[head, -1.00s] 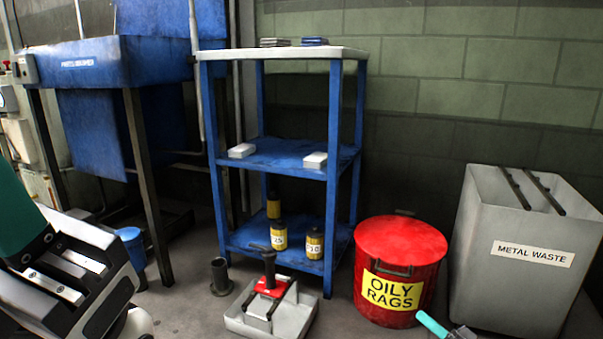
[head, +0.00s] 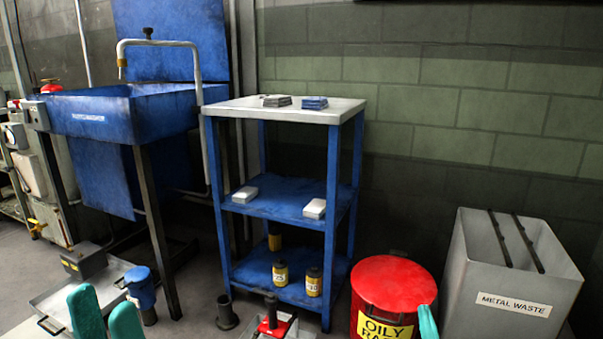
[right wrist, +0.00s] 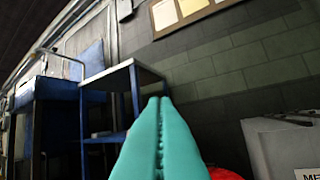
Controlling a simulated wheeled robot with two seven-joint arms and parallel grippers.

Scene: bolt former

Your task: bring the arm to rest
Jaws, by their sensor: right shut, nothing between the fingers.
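My left gripper (head: 103,298) shows at the lower left of the head view. Its two teal fingers point up and stand apart, with nothing between them. My right gripper (head: 428,322) shows only as a teal tip at the bottom edge, in front of the red oily rags bin. In the right wrist view my right gripper's teal fingers (right wrist: 163,100) lie together, shut and empty. They point up and away, with the blue shelf and the wall beyond. The rest of both arms is out of view.
A blue shelf unit (head: 335,188) stands in the middle, with a blue parts washer (head: 120,112) at its left. The red bin (head: 392,285) and grey metal waste bin (head: 512,265) stand at its right. A grey tray (head: 55,305) lies on the floor behind my left gripper.

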